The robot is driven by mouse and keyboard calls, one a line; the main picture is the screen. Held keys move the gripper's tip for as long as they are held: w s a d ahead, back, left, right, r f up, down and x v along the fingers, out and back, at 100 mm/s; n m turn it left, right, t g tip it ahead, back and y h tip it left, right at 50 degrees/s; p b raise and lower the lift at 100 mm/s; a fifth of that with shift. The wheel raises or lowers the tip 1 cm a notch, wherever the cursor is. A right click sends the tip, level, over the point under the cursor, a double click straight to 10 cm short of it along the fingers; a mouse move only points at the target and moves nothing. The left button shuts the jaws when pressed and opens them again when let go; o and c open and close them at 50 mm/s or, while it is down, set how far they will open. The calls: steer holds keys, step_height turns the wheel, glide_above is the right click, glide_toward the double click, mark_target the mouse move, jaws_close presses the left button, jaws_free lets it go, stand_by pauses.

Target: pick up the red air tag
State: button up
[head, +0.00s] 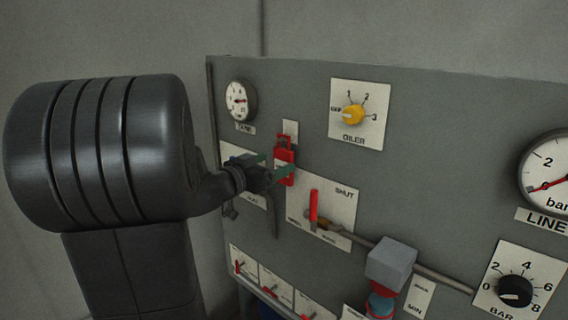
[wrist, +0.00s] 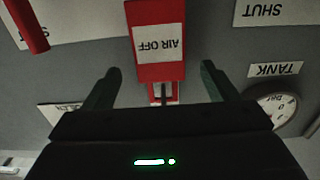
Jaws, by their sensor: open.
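The red air tag (head: 285,154) hangs upright on the grey panel in the head view, below a small white plate. In the wrist view, which is upside down, the tag (wrist: 146,72) shows a white label reading AIR OFF. Its narrow red top part (wrist: 173,98) points toward my gripper's body. My gripper (head: 274,165) is open, at the tag in the head view. In the wrist view its two green fingers (wrist: 161,72) stand apart, one on each side of the tag, with gaps showing. I cannot tell how deep the fingers reach.
A red lever (head: 314,207) on a pipe sits below right of the tag, beside a SHUT plate. The yellow oiler knob (head: 353,115) is at upper right and the tank gauge (head: 241,101) at upper left. A grey block (head: 391,262) stands out at lower right.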

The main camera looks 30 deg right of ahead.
mark_target(284, 159)
steer(key=shift+x, duration=1.25)
steer(key=shift+r, duration=0.1)
steer(key=c, duration=1.1)
steer(key=shift+o, duration=0.2)
